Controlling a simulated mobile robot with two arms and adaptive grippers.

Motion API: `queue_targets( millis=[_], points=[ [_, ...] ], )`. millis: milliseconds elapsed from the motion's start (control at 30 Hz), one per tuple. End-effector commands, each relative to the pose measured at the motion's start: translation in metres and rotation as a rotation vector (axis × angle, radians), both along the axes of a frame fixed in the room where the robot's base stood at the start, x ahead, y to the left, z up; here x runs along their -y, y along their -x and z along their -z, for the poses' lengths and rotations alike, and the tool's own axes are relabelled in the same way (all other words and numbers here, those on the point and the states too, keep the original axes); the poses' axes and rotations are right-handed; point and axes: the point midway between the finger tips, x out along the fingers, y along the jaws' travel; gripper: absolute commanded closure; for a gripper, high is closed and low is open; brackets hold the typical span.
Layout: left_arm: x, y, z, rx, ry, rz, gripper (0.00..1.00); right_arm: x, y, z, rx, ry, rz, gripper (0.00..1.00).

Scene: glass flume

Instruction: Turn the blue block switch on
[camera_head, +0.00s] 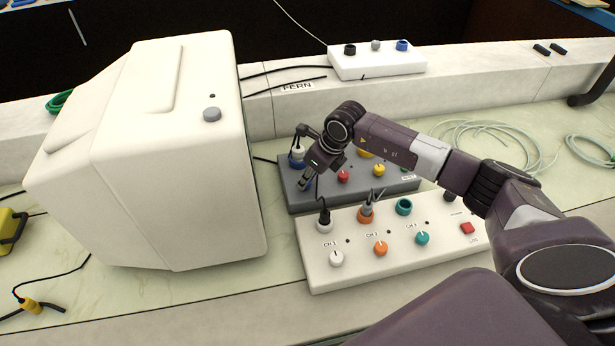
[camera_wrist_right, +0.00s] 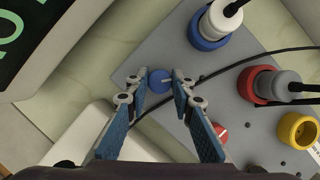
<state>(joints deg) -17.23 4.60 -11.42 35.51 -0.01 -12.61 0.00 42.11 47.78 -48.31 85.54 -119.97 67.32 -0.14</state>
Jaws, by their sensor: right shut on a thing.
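The grey switch block (camera_head: 398,186) lies on the bench behind the white block, with red and yellow knobs on top. Its blue knob (camera_wrist_right: 160,78) shows between the fingertips in the right wrist view, a small pale pointer on it. My right gripper (camera_head: 306,183) reaches down over the left end of the grey block, and it also shows in the right wrist view (camera_wrist_right: 161,84). Its fingers are shut on the blue knob. In the head view the gripper hides most of this knob. My left gripper is not in view.
A white block (camera_head: 345,272) with white, orange and teal knobs and a red switch (camera_head: 467,228) lies in front. A large cream machine (camera_head: 170,150) stands close on the left. Black cables cross the grey block. Coiled tubing (camera_head: 490,140) lies at the right.

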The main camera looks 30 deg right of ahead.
Motion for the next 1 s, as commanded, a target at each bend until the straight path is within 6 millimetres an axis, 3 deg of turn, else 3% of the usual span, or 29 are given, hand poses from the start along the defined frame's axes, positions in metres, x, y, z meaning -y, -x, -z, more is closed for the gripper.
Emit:
queue_targets(
  millis=[700,1000],
  points=[
    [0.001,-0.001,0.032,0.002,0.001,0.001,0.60,-0.003,-0.002,0.000,0.007,-0.002,0.669,1.00],
    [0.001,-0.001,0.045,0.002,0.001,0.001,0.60,-0.004,-0.002,-0.001,0.006,-0.004,0.875,1.00]
  ],
)
